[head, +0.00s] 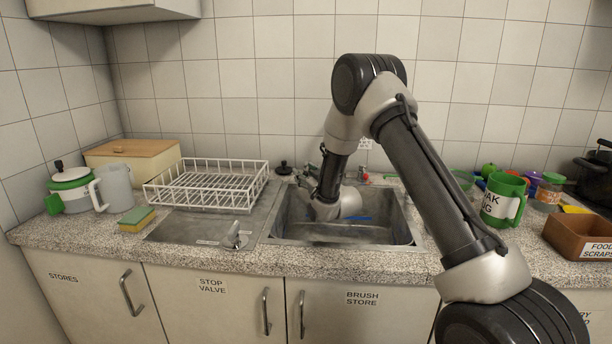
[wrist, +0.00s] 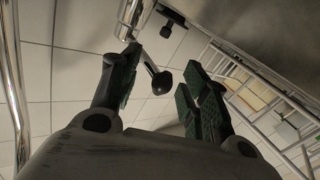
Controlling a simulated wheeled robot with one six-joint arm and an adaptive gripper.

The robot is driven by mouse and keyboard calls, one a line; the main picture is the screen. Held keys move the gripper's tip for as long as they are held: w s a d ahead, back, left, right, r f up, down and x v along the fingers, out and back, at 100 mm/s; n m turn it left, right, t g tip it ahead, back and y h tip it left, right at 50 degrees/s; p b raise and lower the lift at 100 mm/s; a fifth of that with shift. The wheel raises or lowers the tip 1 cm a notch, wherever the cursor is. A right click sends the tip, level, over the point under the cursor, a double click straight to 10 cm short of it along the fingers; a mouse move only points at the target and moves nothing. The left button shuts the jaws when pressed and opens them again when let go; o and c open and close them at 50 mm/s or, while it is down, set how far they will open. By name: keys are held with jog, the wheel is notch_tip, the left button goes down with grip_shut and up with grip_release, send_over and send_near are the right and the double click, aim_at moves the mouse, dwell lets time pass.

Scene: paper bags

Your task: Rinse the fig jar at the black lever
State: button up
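In the wrist view a lever with a round black knob (wrist: 163,83) on a thin metal stem shows between and beyond the fingers of my gripper (wrist: 160,76). The fingers have green pads and stand apart, with nothing held between them. I cannot tell how close the knob is to the pads.
A white dish rack (head: 207,183) stands left of the sink. A blue item (head: 355,218) lies in the sink. A red knob (head: 364,177) is behind it. A green mug (head: 503,201) and a brown food scraps box (head: 580,233) stand at the right; a sponge (head: 137,219) lies at the left.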

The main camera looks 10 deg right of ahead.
grip_shut()
jog(key=shift+w+a+r+m+h, duration=0.1)
jog(key=shift+a+m+h, duration=0.2)
jog(key=shift+a+h, duration=0.25)
jog(key=shift+w+a+m+t+h, duration=0.15)
jog(key=shift+a+m+h, duration=0.1)
jog(key=shift+m+h, duration=0.35)
jog(key=shift+w+a+m+t+h, duration=0.15)
jog(key=shift+a+m+h, duration=0.15)
jog(key=shift+h, duration=0.45)
jog(key=shift+o, duration=1)
grip_release()
jog(key=s+d, duration=0.1)
jog(key=s, duration=1.1)
